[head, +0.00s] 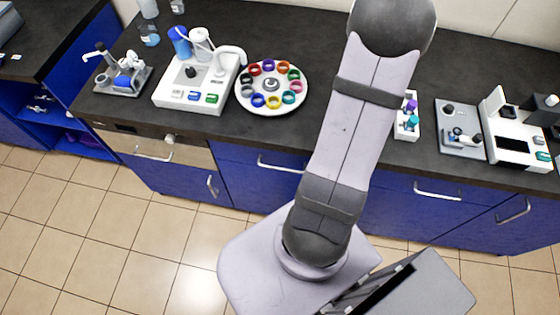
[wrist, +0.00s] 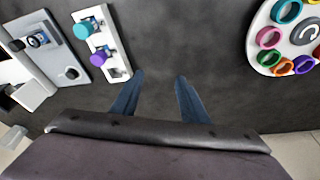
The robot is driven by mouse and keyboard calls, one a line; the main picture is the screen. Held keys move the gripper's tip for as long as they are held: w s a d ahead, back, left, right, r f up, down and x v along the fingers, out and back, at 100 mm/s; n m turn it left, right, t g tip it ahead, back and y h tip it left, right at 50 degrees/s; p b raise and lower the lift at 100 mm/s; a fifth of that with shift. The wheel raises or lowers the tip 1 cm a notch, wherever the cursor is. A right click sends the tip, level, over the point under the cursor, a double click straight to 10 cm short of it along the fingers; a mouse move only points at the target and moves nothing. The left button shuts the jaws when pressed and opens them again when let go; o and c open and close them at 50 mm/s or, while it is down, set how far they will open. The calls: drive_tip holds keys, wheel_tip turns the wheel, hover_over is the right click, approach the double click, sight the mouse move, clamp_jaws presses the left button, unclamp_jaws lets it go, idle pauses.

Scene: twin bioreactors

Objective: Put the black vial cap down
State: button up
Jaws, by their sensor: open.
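My gripper (wrist: 158,85) is open in the wrist view. Its two blue-grey fingers are apart, with only bare dark worktop showing between them. In the head view my arm hides it. I cannot pick out the black vial cap for certain. A small dark round piece (wrist: 71,73) sits on the grey plate device (wrist: 52,62), and it also shows in the head view (head: 449,108); I cannot tell whether it is a cap or a knob. A white vial rack (wrist: 113,58), with a teal-capped vial (wrist: 83,30) and a purple-capped vial (wrist: 97,58), is left of my fingers.
A round white carousel (head: 272,110) with several coloured rings stands left of my arm in the head view. A white instrument (head: 180,92) is beside it. Another white instrument (head: 512,148) is at the far right. The worktop (wrist: 190,40) between rack and carousel is clear.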

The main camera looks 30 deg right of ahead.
drive_tip(key=w+a+n+y, duration=0.1)
drive_tip(key=w+a+n, duration=0.35)
drive_tip(key=a, duration=1.15)
drive_tip(key=s+a+f+n+y, duration=0.2)
drive_tip(key=a+n, duration=0.3)
drive_tip(key=a, duration=1.3)
drive_tip(key=s+a+f+n+g, duration=0.1)
drive_tip(key=s+a+f+n, duration=0.1)
drive_tip(key=s+a, duration=0.6)
drive_tip(key=shift+a+f+n, duration=0.35)
drive_tip(key=shift+a+n, duration=0.2)
drive_tip(key=shift+n, duration=0.1)
drive_tip(key=shift+c, duration=0.2)
